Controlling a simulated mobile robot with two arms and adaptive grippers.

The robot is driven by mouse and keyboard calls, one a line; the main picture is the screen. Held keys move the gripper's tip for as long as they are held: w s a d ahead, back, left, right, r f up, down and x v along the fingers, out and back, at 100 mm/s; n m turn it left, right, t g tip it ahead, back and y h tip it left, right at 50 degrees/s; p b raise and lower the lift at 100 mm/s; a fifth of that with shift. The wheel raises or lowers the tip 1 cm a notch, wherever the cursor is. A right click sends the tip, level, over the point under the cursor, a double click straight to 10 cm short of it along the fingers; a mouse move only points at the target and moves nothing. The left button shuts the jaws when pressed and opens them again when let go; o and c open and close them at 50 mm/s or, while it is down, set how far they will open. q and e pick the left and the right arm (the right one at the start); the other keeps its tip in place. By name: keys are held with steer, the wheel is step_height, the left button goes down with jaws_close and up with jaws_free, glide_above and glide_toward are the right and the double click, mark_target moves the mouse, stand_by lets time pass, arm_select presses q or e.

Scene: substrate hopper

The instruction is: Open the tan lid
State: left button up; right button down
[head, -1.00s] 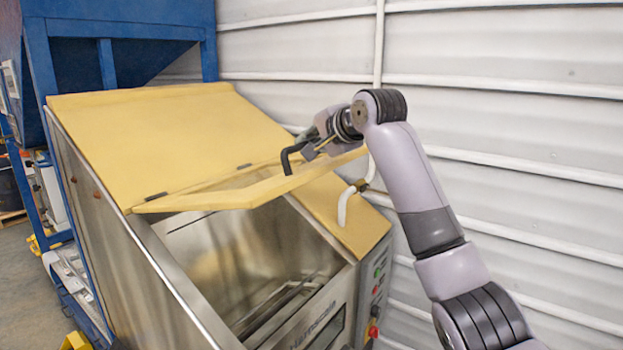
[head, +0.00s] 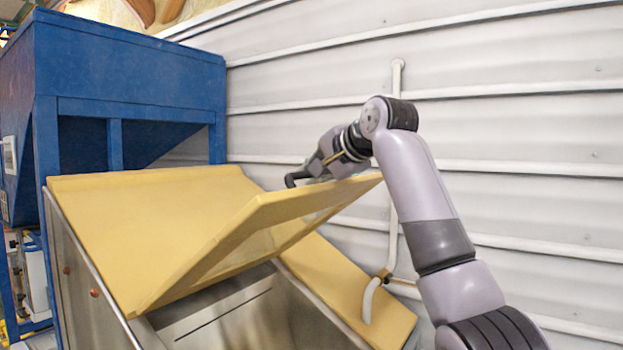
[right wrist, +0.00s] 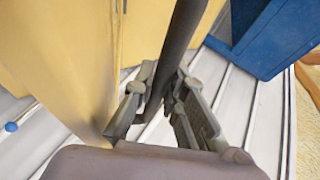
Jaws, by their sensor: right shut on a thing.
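The tan lid (head: 262,236) is a hinged panel on the steel hopper, raised and tilted up, with the hopper's inside showing below it. My right gripper (head: 312,172) is at the lid's upper far edge, by a dark handle (head: 297,178). In the right wrist view the gripper's fingers (right wrist: 160,108) are closed around the dark bar of the handle (right wrist: 180,50), and the lid's tan face (right wrist: 65,60) is at the left. My left gripper is not in view.
A blue hopper frame (head: 130,75) stands behind at the left. A white ribbed wall (head: 520,130) is behind the lid and my arm. A pale pipe (head: 394,170) runs down the wall to a fixed tan panel (head: 345,285) right of the opening.

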steer(key=c, duration=1.6)
jaws_free()
steer(key=v, duration=1.1)
steer(key=shift+s+d+r, duration=0.2)
steer(key=shift+s, duration=0.1)
steer(key=shift+f, duration=0.1)
